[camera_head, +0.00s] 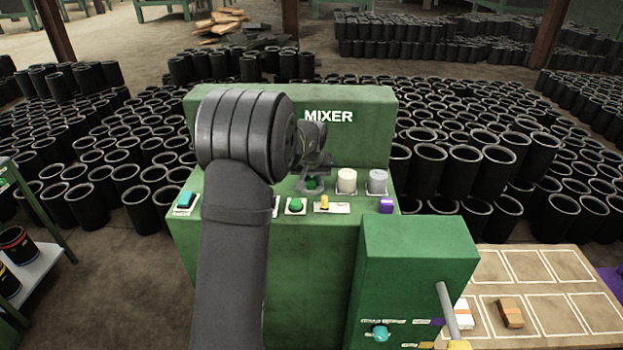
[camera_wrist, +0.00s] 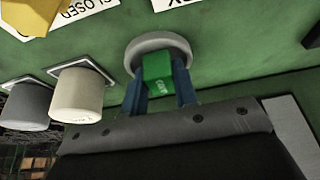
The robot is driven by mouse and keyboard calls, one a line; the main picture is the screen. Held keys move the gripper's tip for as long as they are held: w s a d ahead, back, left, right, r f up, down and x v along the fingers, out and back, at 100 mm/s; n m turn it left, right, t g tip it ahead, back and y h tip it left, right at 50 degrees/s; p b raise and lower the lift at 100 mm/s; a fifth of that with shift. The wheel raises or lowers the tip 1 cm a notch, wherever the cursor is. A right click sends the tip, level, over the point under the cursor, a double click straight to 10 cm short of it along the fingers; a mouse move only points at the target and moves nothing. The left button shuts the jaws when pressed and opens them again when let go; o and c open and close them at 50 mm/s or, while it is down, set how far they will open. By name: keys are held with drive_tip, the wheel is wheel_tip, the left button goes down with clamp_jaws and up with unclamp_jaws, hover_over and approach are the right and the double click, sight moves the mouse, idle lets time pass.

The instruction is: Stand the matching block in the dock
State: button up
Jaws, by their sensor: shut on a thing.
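My gripper (camera_wrist: 160,88) has blue fingers shut on the sides of a small green block (camera_wrist: 158,68) with pale lettering on it. The block's far end overlaps a round grey ring-like piece (camera_wrist: 146,44) on the green mixer top, which may be the dock. I cannot tell whether the block is seated in it or just in front of it. In the head view my gripper (camera_head: 314,172) is over the mixer top, partly hidden by my arm, and a bit of green (camera_head: 311,182) shows below it.
A cream cylinder (camera_head: 346,180) and a grey cylinder (camera_head: 378,181) stand close right of my gripper. A green button (camera_head: 296,205), yellow lever (camera_head: 324,203) and purple piece (camera_head: 386,205) line the front. A brown block (camera_head: 510,312) lies on a marked wooden board (camera_head: 488,282).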

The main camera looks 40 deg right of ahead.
sight(312, 179)
drive_tip(key=o, duration=0.7)
drive_tip(key=v, duration=1.2)
drive_tip(key=shift+r, duration=0.15)
drive_tip(key=x, duration=1.1)
drive_tip(key=shift+w+f, duration=0.1)
drive_tip(key=shift+f, duration=0.25)
drive_tip(key=shift+w+d+f, duration=0.1)
drive_tip(key=shift+d, duration=0.1)
drive_tip(key=shift+r, duration=1.75)
